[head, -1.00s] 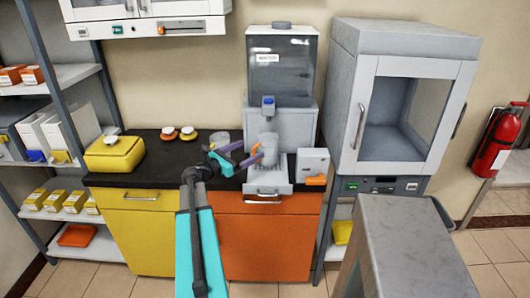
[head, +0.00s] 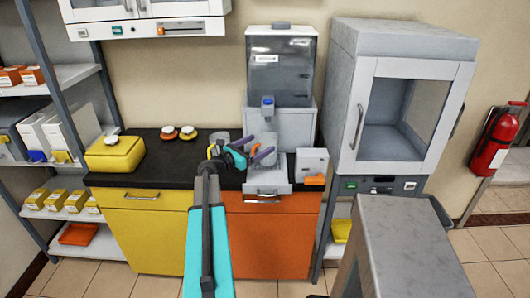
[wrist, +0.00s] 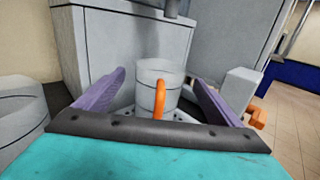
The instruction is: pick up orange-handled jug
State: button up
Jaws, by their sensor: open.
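The orange-handled jug (wrist: 150,76) is a clear-grey cup standing upright on the dispenser's tray in the wrist view. Its orange handle (wrist: 160,98) faces my gripper. In the head view the jug (head: 270,142) is partly hidden behind my gripper (head: 258,148). My gripper (wrist: 160,88) is open and empty, with its purple fingers left and right of the jug in the wrist view. Space shows between each finger and the jug, and I cannot tell how deep the fingers reach.
The grey dispenser (head: 281,70) rises behind the jug, its spout above it. A white box (head: 311,162) stands close on the right. A second clear vessel (head: 220,139) stands left on the dark counter (head: 148,173), with a yellow box (head: 115,154) farther left.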

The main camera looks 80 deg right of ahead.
aim_at(266, 135)
jog(key=shift+p+x, duration=0.7)
jog(key=shift+x, duration=1.45)
jog(key=shift+c, duration=0.2)
jog(key=shift+r, duration=0.1)
jog(key=c, duration=1.9)
jog(key=shift+c, duration=0.2)
jog(key=shift+r, duration=0.15)
jog(key=shift+r+b, duration=0.6)
jog(key=shift+r, duration=0.65)
jog(key=s+a+r+b, duration=0.2)
jog(key=a+b, duration=0.1)
jog(key=a, duration=1.3)
